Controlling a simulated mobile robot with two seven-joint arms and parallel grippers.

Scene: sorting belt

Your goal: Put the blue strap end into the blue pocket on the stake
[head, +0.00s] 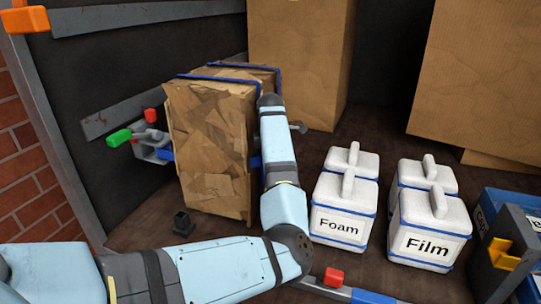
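A stake fitting with green (119,137) and red (150,115) parts stands at the left wall. A blue part (165,153) shows beside it at the box's left edge; it looks like the blue pocket, partly hidden. A brown wrapped box (210,150) has two blue straps (218,79) over its top. A short blue piece (255,162) shows at its right side, by my arm; I cannot tell whether it is the strap end. My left arm comes in from the left and rises along the box's right side. Its gripper is hidden. My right gripper is not in view.
White Foam (338,224) and Film (427,243) containers stand to the right. Large cartons (300,60) are behind. A rail with a red clip (333,277) and blue piece (372,297) crosses the front. A small black block (182,222) stands before the box.

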